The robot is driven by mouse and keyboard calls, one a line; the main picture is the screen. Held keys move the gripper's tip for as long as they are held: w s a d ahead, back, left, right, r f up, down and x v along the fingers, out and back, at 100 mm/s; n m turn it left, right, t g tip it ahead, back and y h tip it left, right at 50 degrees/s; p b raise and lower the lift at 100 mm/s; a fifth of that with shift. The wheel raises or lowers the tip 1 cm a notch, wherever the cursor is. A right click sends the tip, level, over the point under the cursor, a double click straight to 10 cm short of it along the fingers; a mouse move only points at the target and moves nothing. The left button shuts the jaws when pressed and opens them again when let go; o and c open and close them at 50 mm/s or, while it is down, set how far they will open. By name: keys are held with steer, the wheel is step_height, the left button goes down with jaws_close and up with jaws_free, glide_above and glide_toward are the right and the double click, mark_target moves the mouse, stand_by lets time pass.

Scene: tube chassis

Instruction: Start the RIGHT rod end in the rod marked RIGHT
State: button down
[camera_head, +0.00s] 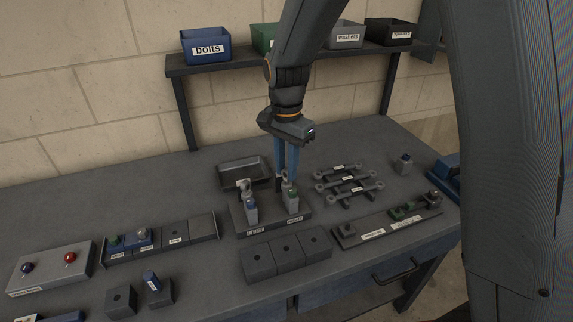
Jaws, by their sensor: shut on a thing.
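A dark stand (270,224) sits mid-bench, with a label reading LEFT at its front left and a second, hard-to-read label at its front right. Two short rods stand upright on it: a left one with a blue band (251,209) and a right one with a green mark (292,200). My gripper (287,178) points straight down with its blue fingers over the right rod. It is shut on a small grey piece, apparently the rod end, mostly hidden by the fingers. I cannot tell whether this piece touches the rod or its thread.
An empty dark tray (233,180) lies behind the stand. Several linkage arms (350,189) lie to its right, near a long labelled rack (372,234). Dark blocks (258,264) stand in front. A shelf with bins (205,47) is behind. A grey button box (45,272) is at left.

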steer(key=c, duration=1.4)
jaws_free()
steer(key=shift+c, duration=0.2)
steer(key=shift+r+b, duration=1)
steer(key=shift+r, duration=2.85)
